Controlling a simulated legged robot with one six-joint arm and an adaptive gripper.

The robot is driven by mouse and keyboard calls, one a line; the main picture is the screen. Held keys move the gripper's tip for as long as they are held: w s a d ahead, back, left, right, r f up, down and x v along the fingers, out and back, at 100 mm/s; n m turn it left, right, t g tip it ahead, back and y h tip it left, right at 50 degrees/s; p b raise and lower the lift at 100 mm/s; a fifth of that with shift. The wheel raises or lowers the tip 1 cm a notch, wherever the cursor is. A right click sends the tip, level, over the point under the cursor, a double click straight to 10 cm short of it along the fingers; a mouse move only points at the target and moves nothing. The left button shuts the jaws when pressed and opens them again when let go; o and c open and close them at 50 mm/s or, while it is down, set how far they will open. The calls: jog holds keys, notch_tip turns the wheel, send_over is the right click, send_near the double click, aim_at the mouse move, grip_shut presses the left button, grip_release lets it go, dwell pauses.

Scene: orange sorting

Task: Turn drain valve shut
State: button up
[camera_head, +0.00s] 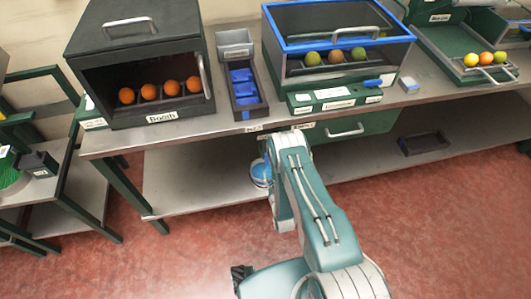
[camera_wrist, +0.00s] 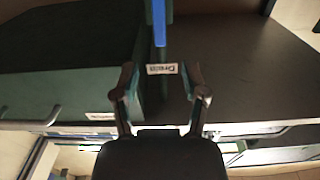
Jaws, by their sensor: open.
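In the wrist view, a white label reading "Drain" (camera_wrist: 162,69) sits on a dark green upright post. A blue bar (camera_wrist: 159,22), which looks like the valve handle, runs straight up above the label, in line with the post. My gripper (camera_wrist: 162,73) is open and empty, with one finger on each side of the label in the picture. The gap in depth between fingers and post is hard to judge. In the head view my arm reaches to the bench's front edge, and my gripper is hidden there. The drain valve cannot be made out in that view.
The steel bench (camera_head: 215,122) carries a dark booth (camera_head: 140,55) with oranges, a blue-rimmed tank (camera_head: 340,40) with fruit, and a narrow bin (camera_head: 246,90). A green drawer (camera_head: 375,124) hangs below the bench. A lower shelf (camera_head: 190,185) lies beneath. Red floor is open in front.

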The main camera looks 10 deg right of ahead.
jog(key=w, duration=0.9)
jog(key=shift+w, duration=0.35)
grip_shut()
